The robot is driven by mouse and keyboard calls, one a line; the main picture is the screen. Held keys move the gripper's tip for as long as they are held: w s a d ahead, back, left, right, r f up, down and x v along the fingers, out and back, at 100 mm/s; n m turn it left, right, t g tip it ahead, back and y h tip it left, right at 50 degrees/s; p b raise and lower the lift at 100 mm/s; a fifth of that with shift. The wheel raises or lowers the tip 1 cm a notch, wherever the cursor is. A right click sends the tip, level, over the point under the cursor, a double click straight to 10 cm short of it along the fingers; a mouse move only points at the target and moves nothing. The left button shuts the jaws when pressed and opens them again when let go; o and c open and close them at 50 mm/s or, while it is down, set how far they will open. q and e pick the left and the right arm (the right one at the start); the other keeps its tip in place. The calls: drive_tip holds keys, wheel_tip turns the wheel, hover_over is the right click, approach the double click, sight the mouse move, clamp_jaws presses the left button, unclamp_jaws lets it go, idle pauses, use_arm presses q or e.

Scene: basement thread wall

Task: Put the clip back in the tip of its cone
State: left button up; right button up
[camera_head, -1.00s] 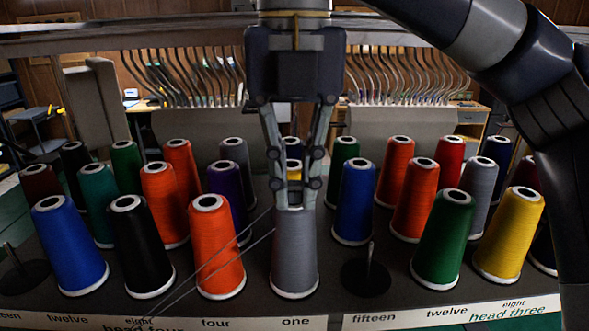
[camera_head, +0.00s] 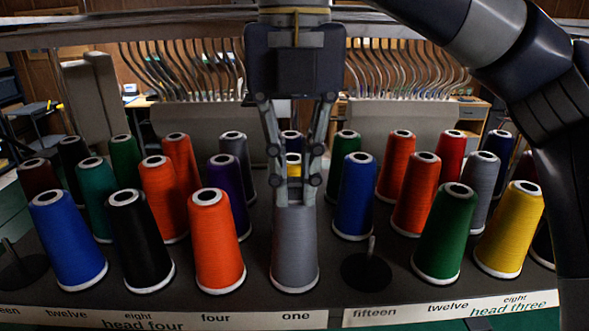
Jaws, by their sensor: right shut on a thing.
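My right gripper (camera_head: 295,198) points straight down at the tip of the grey cone (camera_head: 295,250) above the label "one" in the front row. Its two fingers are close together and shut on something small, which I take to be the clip. The clip is not distinct; the fingertips hide it and most of the cone's top rim. I cannot tell whether the clip sits inside the tip or just above it. The grey cone stands upright. My left gripper is not in view.
An orange cone (camera_head: 216,245) stands close on the left, with a black cone (camera_head: 139,245) beyond. A blue cone (camera_head: 355,200) is behind to the right. An empty spindle (camera_head: 368,268) stands at right. Curved metal tubes (camera_head: 410,75) rise behind.

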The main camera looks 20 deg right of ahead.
drive_tip(key=o, duration=0.7)
drive_tip(key=shift+o, duration=0.2)
wheel_tip(320, 180, up, 12)
idle(0.4)
drive_tip(key=shift+s, duration=0.1)
